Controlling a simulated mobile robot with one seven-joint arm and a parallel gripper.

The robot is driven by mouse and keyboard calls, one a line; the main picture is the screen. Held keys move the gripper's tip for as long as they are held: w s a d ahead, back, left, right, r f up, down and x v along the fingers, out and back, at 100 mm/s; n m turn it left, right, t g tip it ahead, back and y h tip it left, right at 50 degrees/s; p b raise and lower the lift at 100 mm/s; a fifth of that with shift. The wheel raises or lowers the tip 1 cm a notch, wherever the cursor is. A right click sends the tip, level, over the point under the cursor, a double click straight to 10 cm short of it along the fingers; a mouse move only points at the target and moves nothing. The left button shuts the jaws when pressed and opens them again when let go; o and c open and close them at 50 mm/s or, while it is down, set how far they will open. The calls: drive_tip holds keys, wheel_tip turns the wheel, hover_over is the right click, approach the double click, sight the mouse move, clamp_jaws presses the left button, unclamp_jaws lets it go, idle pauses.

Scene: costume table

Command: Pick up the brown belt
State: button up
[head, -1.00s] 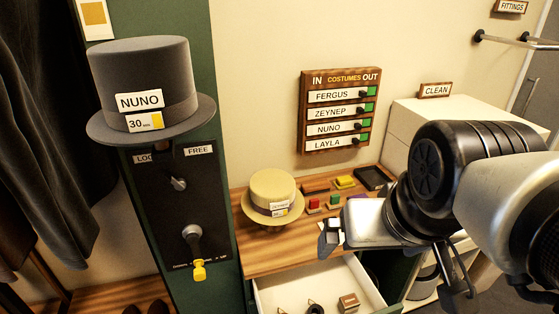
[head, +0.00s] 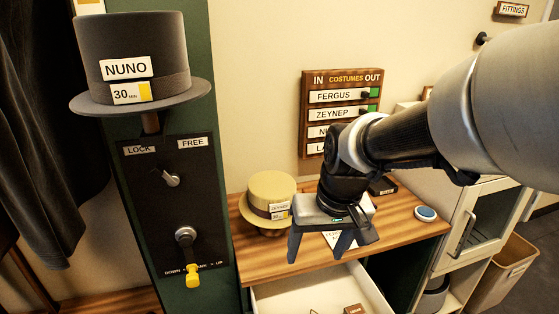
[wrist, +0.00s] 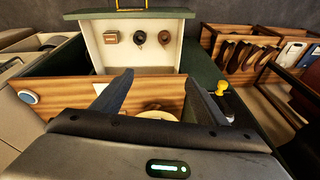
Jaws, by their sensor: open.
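In the wrist view, the open pale drawer (wrist: 122,62) holds two small coiled, strap-like things. The right coil (wrist: 164,37) looks brown and may be the brown belt; the middle coil (wrist: 138,37) looks darker. They are too small to identify surely. My gripper (head: 318,250) is open and empty, fingers pointing down above the table's front part, behind the drawer. It also shows in the wrist view (wrist: 160,85), with the coils beyond its fingertips. In the head view the drawer (head: 372,285) is cut off by the lower edge, and the coils are mostly out of view.
A small wooden box (wrist: 111,37) shares the drawer. A straw hat (head: 271,196) stands on the wooden table (head: 270,265), left of my gripper. A grey top hat (head: 140,60) stands on the green post with the lock panel (head: 160,230). A cabinet (head: 480,225) is at right.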

drive_tip(key=w+a+f+b, duration=0.2)
drive_tip(key=f, duration=1)
drive_tip(key=w+a+f+n+g+b, duration=0.1)
drive_tip(key=w+a+f+b, duration=0.1)
drive_tip(key=f, duration=1)
drive_tip(key=w+a+f+g+h+b, duration=0.1)
drive_tip(key=w+a+f+b, duration=0.1)
drive_tip(key=f, duration=1)
drive_tip(key=shift+w+n+b, duration=0.3)
drive_tip(key=shift+w+b, duration=0.05)
drive_tip(key=shift+b, duration=0.55)
drive_tip(key=shift+s+f+b, duration=0.2)
drive_tip(key=shift+f+b, duration=0.1)
drive_tip(key=shift+f, duration=1.15)
drive_tip(key=shift+s+f+b, duration=0.15)
drive_tip(key=shift+f+b, duration=0.1)
drive_tip(key=shift+f, duration=1.2)
drive_tip(key=shift+c, duration=0.3)
drive_tip(key=c, duration=1.2)
drive_tip(key=shift+o, duration=0.2)
drive_tip(key=shift+r, duration=0.15)
